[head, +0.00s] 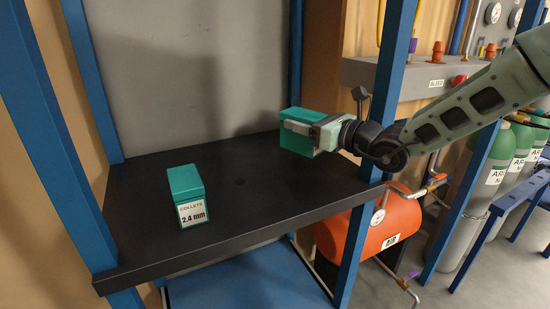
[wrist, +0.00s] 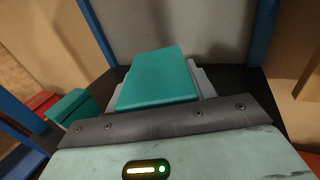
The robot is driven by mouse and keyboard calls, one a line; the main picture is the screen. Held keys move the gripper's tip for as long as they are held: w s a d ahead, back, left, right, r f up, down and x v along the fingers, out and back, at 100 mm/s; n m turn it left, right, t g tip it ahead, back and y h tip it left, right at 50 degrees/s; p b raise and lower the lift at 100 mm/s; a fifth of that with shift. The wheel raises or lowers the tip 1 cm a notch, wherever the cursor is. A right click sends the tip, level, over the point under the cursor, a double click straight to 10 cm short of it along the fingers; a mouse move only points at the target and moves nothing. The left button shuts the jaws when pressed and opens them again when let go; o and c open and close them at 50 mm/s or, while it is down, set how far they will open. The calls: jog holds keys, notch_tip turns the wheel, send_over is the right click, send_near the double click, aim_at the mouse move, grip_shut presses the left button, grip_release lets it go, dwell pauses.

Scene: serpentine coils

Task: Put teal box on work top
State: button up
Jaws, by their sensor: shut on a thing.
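My gripper (head: 312,132) is shut on a teal box (head: 294,115), held over the right part of the black work top (head: 255,185). The held box also shows in the wrist view (wrist: 158,78), between the grey fingers. It appears to be clear of the surface, though its underside is hard to see. A second teal box (head: 186,196), labelled "COLLETS 2.4 mm", stands upright on the left part of the work top, apart from the held one. It also shows at the left of the wrist view (wrist: 72,108).
Blue uprights (head: 389,80) frame the work top, one close to my arm at the right. A grey panel (head: 190,70) closes the back. Bare surface lies between the boxes. An orange air tank (head: 392,222) and gas cylinders (head: 480,190) stand right of the work top.

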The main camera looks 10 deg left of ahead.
notch_tip(320, 180, down, 9)
jog(key=shift+r, duration=0.15)
jog(key=o, duration=1.1)
jog(key=shift+d, duration=0.1)
jog(key=b+v, duration=0.1)
jog(key=v, duration=1.1)
jog(key=s+a+r+n+g+y, duration=0.1)
jog(key=s+a+n+g, duration=0.3)
jog(key=s+n, duration=0.15)
jog(key=s+a+n+g, duration=0.3)
jog(key=s+n+g, duration=0.1)
jog(key=s, duration=0.3)
jog(key=s+d+f+n+g+h, duration=0.1)
jog(key=s+f+n+g+h, duration=0.2)
jog(key=s+n+g+h, duration=0.65)
jog(key=s+d+n+t+h, duration=0.2)
jog(key=s+d+n, duration=0.1)
jog(key=d+n, duration=0.1)
jog(key=s+d+n+t+h, duration=0.2)
jog(key=s+d+n+t, duration=0.1)
jog(key=s+d+n, duration=0.1)
jog(key=s+d+f+n+t+h, duration=0.1)
jog(key=s+d+n+t+h, duration=0.1)
jog(key=s+d+n, duration=0.1)
jog(key=shift+s+d+n+t, duration=0.15)
jog(key=shift+d+n+t, duration=0.25)
jog(key=shift+n, duration=0.7)
